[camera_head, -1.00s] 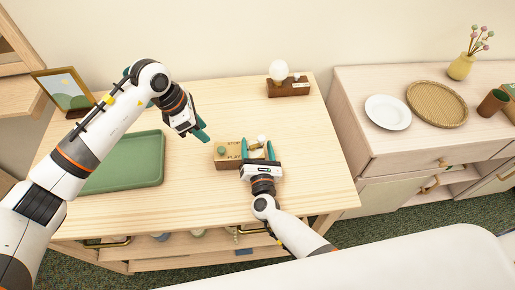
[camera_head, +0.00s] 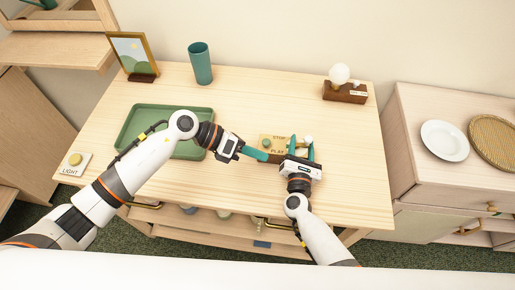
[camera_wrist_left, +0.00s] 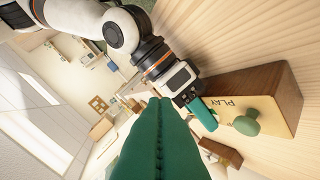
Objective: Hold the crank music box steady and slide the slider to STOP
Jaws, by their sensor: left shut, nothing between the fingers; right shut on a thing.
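The crank music box (camera_head: 283,142) is a small wooden box on the table with a light top marked STOP and PLAY. Its green slider knob (camera_head: 266,142) is at the left of the top; in the left wrist view the knob (camera_wrist_left: 243,123) stands beside the word PLAY. My right gripper (camera_head: 302,145) is shut on the box's right part, and a pale round knob shows by its fingers. My left gripper (camera_head: 266,157) is shut and empty, its tips near the box's front left corner. Its closed fingers (camera_wrist_left: 160,140) fill the lower middle of the left wrist view, apart from the slider knob.
A green tray (camera_head: 128,134) lies at the left, under my left arm. A teal cup (camera_head: 200,63), a picture frame (camera_head: 131,52) and a bulb lamp on a wooden base (camera_head: 345,94) stand along the back. A LIGHT button plate (camera_head: 75,163) is at the front left.

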